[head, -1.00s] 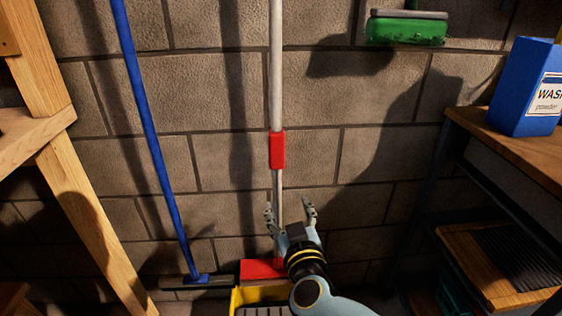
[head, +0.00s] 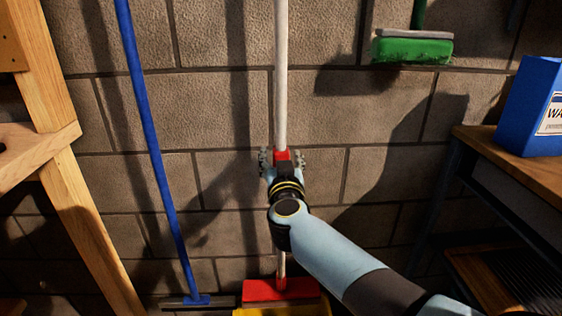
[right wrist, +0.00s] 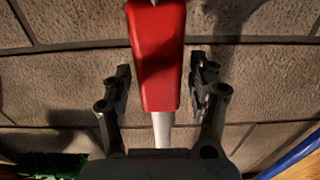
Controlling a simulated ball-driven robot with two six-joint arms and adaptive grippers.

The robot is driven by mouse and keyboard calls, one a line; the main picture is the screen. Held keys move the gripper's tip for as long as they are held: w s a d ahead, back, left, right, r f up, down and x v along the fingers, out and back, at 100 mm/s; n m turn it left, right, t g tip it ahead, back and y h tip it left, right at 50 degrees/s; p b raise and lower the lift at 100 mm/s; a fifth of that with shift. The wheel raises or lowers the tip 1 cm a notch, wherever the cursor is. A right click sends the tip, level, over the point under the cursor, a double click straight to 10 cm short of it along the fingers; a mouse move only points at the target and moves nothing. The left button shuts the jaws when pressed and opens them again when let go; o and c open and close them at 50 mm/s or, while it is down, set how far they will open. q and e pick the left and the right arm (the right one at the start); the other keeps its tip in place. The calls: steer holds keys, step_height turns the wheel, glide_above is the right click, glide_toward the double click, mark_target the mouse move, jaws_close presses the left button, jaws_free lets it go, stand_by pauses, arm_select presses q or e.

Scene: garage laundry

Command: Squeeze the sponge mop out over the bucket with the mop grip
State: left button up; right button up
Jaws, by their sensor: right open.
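The sponge mop's pale pole (head: 281,80) stands upright against the block wall. Its red grip (head: 282,155) is mostly hidden behind my right gripper (head: 282,158) in the head view. In the right wrist view the red grip (right wrist: 157,60) lies between the two fingers of the right gripper (right wrist: 160,85), with a gap on each side. That gripper is open. The red mop head (head: 280,290) sits at the bottom, just over the yellow bucket (head: 283,312), of which only the rim shows. My left gripper is not in view.
A blue-handled squeegee (head: 155,150) leans left of the mop. A wooden frame (head: 70,190) stands further left. A green brush (head: 412,48) hangs upper right. A blue washing powder box (head: 530,105) stands on the workbench (head: 510,165) at right.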

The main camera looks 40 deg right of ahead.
steer(key=shift+c, duration=0.2)
jaws_close()
stand_by(0.3)
